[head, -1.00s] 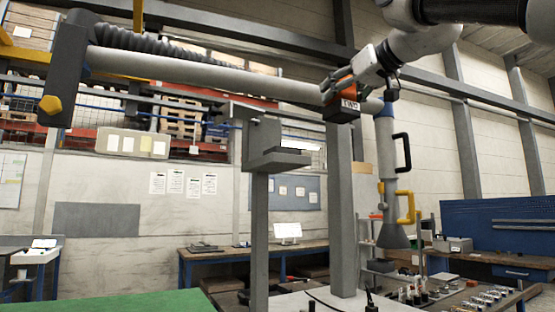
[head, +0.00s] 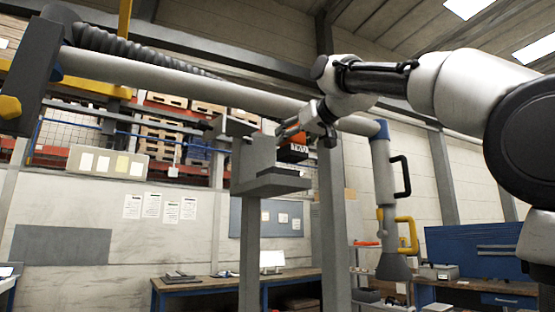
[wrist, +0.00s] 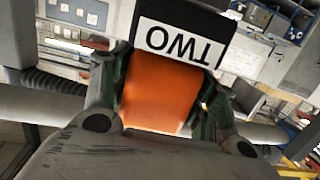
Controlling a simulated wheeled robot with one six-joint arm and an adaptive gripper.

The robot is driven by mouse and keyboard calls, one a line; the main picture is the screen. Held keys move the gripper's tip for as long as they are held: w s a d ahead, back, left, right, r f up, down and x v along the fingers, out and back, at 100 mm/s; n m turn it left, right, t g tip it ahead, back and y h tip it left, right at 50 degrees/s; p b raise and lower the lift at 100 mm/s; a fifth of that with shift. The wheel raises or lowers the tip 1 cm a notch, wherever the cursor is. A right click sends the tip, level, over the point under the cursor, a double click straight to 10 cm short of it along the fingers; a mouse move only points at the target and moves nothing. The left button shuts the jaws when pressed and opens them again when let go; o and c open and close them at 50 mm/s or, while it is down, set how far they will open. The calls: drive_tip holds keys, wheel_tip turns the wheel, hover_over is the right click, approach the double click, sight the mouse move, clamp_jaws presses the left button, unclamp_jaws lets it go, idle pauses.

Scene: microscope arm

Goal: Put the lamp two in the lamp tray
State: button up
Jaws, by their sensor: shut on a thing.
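Lamp two (head: 293,152) is a dark box with an orange body and a white label reading TWO. My gripper (head: 298,132) is shut on its orange part. In the wrist view the orange body of lamp two (wrist: 160,92) sits between both fingers, with the label upside down. A grey shelf-like holder on a post (head: 270,185), apparently the lamp tray, stands just left of and below the lamp. Its floor looks empty where visible. The lamp appears above its right side; I cannot tell their depth or whether they touch.
A long grey pipe arm (head: 190,80) runs behind my gripper, ending in a hanging extraction hood (head: 393,265) with black and yellow handles. A tall grey column (head: 330,220) stands right of the holder. Workbenches line the wall behind.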

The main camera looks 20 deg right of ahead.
sight(278, 156)
drive_tip(key=shift+w+a+f, duration=0.4)
drive_tip(key=shift+w+f, duration=0.2)
drive_tip(key=shift+w, duration=0.55)
drive_tip(key=shift+w+a+f, duration=0.35)
drive_tip(key=shift+w+f, duration=0.2)
drive_tip(key=shift+w, duration=0.65)
drive_tip(key=shift+w+a+f, duration=0.4)
drive_tip(key=shift+w+f, duration=0.2)
drive_tip(key=shift+w, duration=0.55)
drive_tip(key=o, duration=1.2)
drive_tip(key=shift+f, duration=0.15)
